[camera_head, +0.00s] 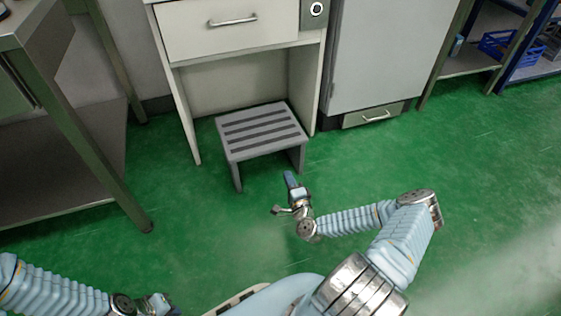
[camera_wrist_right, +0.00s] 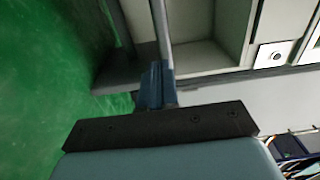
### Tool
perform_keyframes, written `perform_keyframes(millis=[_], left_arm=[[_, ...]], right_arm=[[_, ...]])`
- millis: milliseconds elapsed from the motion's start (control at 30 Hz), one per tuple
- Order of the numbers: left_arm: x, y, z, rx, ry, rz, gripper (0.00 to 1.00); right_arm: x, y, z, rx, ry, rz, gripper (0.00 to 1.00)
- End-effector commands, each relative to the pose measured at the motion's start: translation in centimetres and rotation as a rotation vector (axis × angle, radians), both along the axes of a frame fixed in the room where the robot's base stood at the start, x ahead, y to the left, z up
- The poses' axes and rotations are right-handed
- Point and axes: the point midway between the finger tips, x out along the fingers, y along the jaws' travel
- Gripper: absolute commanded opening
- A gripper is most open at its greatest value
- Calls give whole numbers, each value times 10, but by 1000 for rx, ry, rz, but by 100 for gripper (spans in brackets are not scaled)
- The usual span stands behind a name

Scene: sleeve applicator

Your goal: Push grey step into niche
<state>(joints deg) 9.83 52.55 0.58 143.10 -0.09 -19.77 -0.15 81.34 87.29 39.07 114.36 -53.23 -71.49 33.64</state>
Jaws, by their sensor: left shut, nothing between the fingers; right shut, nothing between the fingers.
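The grey step (camera_head: 262,128), with dark strips across its top, stands upright on the green floor. It is in front of the niche (camera_head: 232,85) under the white drawer unit and sticks out of its opening; I cannot tell how far its rear edge is inside. My right gripper (camera_head: 289,177) is shut and empty, low in front of the step's right front leg, apparently apart from it. In the right wrist view its blue fingers (camera_wrist_right: 155,85) are closed, with the white niche (camera_wrist_right: 212,40) beyond. My left gripper (camera_head: 163,306) is shut at the bottom edge, partly cut off, far from the step.
The drawer unit's legs (camera_head: 182,115) flank the niche. A grey cabinet (camera_head: 378,55) stands to the right. A metal table (camera_head: 105,165) stands at the left. Shelving with a blue crate (camera_head: 500,47) is at the far right.

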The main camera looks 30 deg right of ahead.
Motion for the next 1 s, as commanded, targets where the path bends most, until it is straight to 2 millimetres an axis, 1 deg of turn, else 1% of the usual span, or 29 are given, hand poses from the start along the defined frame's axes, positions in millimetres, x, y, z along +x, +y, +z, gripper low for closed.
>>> perform_keyframes(millis=[33, 100, 300, 400, 500, 667, 1000], left_arm=[[0, 0, -2, 0, 0, 0, 0], [0, 0, -4, -1, 1, 0, 0], [0, -1, -9, -2, 2, -1, 0], [0, -1, -11, -2, 2, -1, 0], [-1, -1, -12, -2, 2, -1, 0], [0, -1, -13, -2, 2, -1, 0], [0, -1, -13, -2, 1, -1, 0]], right_arm=[[11, -2, -1, -1, -2, 0, 0], [26, -6, -1, -1, -1, 1, 0], [66, -16, -1, 0, 0, 1, 0], [82, -20, -1, 0, 1, 2, 0], [93, -23, -1, -1, 1, 2, 0], [102, -26, 0, 1, 2, 2, 0], [103, -26, 0, 1, 3, 3, 0]])
